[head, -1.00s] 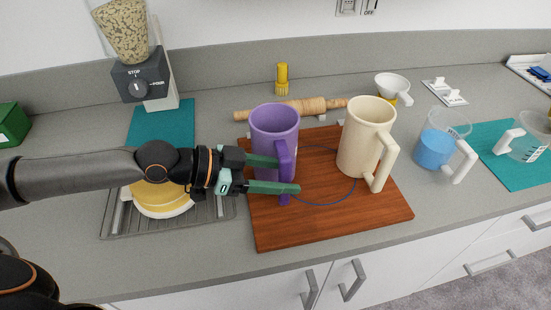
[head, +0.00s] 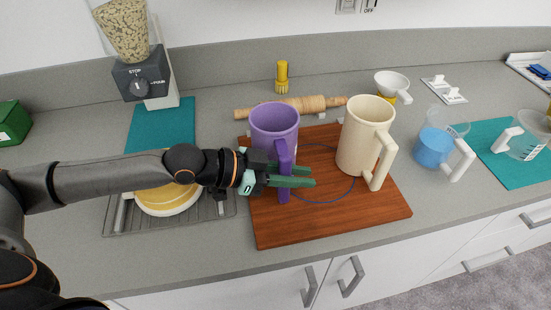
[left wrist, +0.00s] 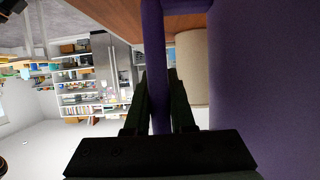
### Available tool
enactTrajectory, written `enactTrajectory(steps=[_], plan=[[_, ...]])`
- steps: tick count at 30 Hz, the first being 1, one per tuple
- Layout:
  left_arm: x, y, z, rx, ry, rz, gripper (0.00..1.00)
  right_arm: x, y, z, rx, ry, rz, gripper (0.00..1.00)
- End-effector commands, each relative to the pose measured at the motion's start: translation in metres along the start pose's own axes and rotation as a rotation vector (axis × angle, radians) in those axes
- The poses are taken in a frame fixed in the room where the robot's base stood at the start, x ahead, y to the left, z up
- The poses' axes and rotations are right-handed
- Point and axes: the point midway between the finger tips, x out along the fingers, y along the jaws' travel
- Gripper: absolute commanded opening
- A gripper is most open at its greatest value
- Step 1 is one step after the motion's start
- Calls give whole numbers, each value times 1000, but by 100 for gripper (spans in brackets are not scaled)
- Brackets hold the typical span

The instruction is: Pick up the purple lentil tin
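The purple lentil tin (head: 274,122) stands upright on the brown wooden board (head: 325,218), its long handle (head: 284,172) facing the front. My left gripper (head: 313,176) comes in from the left, with its green fingers at the handle, one on each side. In the left wrist view the fingers (left wrist: 160,82) are closed against the purple handle (left wrist: 154,45), and the tin's wall (left wrist: 268,85) fills the right side. The tin's base is partly hidden behind my gripper in the head view. My right gripper is not in view.
A cream tin (head: 362,140) with a handle stands close to the right on the board. A rolling pin (head: 295,106) lies behind. A wire rack (head: 150,220) with a yellow-filled bowl (head: 165,200) is under my left arm. A blue-filled measuring cup (head: 434,148) stands farther right.

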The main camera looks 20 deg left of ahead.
Motion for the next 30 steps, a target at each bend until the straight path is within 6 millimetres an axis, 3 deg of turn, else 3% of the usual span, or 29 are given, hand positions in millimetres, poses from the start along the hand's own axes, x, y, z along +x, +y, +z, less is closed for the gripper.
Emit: enactTrajectory(steps=[5, 30], plan=[[0, 0, 0, 0, 0, 0, 0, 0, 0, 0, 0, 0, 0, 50], [0, 0, 0, 1, 0, 0, 0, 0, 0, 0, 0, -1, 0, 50]])
